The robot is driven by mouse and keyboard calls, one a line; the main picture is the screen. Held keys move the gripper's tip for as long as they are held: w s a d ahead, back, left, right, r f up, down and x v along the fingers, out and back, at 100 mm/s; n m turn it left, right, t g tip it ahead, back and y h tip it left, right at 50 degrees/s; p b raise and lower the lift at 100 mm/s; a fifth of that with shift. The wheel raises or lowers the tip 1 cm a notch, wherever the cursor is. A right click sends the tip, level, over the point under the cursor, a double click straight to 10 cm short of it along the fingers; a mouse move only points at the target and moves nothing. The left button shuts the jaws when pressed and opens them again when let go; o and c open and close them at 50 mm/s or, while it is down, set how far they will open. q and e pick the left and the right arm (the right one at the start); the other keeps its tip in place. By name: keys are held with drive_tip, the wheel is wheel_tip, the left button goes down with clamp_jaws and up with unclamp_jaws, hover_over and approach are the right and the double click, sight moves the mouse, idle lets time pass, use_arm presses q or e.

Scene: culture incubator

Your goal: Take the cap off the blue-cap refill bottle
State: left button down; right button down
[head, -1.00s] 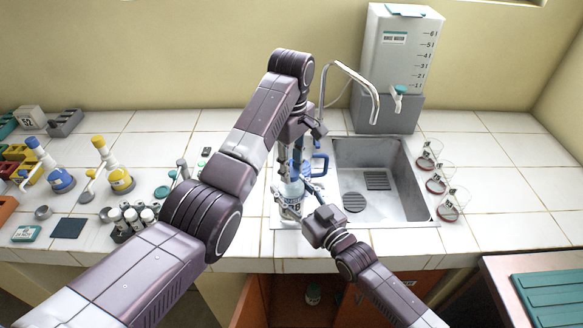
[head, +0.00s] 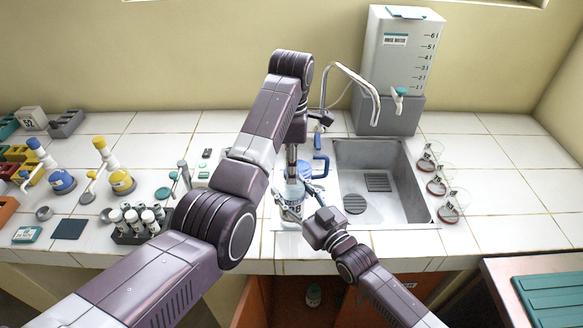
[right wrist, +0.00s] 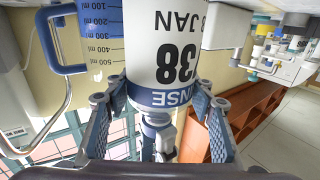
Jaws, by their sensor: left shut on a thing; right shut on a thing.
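The refill bottle (head: 291,207) is white with a printed label and stands on the counter left of the sink. In the right wrist view, the bottle (right wrist: 165,50) is upside down and fills the middle, with "38" and a blue band on its label. My right gripper (right wrist: 156,108) is shut on the bottle's upper body, one finger on each side. It reaches in from the right in the head view (head: 313,192). My left gripper (head: 292,165) points straight down over the bottle top and is shut there. The cap is mostly hidden by it; I cannot see whether it is loose.
A blue-handled measuring jug (head: 320,166) stands close behind the bottle. The sink (head: 400,205) and bent faucet (head: 350,75) are to the right, with a water tank (head: 392,75) behind. A vial rack (head: 135,228) stands left, near my left arm.

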use_arm(q)
drive_tip(key=shift+r, duration=0.15)
use_arm(e)
drive_tip(key=shift+r, duration=0.1)
use_arm(q)
drive_tip(key=shift+r, duration=0.95)
use_arm(e)
drive_tip(key=c, duration=0.8)
unclamp_jaws()
